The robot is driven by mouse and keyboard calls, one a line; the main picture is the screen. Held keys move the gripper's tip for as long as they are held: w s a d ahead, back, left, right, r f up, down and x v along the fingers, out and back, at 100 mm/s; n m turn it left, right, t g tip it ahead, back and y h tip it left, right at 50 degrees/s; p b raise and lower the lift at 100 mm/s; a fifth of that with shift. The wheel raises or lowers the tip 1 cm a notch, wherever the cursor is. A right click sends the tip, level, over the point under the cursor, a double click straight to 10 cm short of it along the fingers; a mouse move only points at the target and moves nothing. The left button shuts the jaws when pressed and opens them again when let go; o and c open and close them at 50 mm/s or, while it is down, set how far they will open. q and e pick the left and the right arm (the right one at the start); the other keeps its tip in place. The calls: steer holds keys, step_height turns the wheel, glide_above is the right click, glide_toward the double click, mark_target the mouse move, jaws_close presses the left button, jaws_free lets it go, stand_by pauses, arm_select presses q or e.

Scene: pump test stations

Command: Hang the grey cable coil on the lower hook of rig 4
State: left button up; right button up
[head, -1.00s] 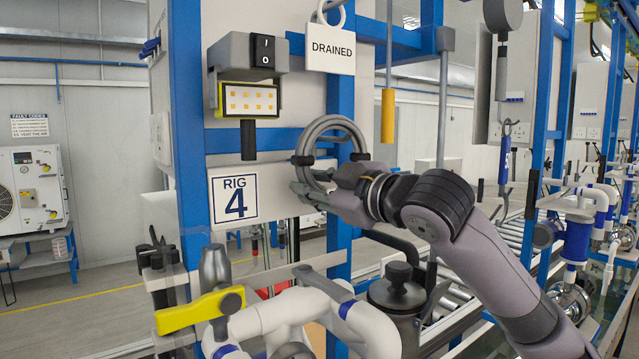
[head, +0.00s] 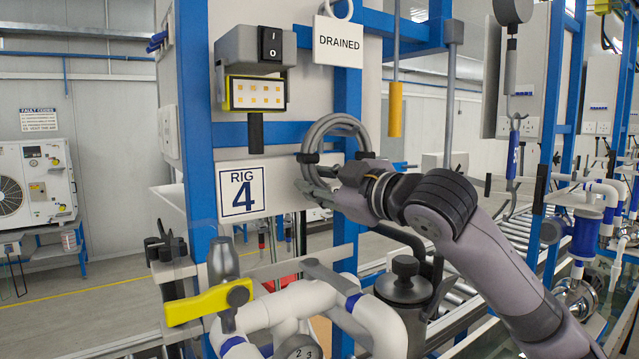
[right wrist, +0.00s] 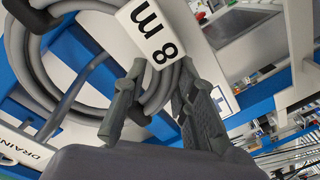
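The grey cable coil (head: 352,124) is upright in front of rig 4, right of its number plate (head: 241,190). Dark bands show on its sides. My right gripper (head: 314,188) is at the coil's lower left, its fingers on either side of the strands. In the right wrist view the coil (right wrist: 72,98) and its white "8 m" tag (right wrist: 150,32) lie between and behind the fingers (right wrist: 158,100); the grip appears closed on the coil. My left gripper is out of view.
A "DRAINED" sign (head: 338,41) hangs above the coil. A yellow-handled pendant (head: 395,109) hangs to its right. The switch box with lamp panel (head: 256,93) juts out at left. White pipes and a yellow valve handle (head: 208,303) stand below.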

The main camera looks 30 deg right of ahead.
steer(key=o, duration=0.4)
steer(key=shift+f, duration=0.15)
steer(key=v, duration=1.2)
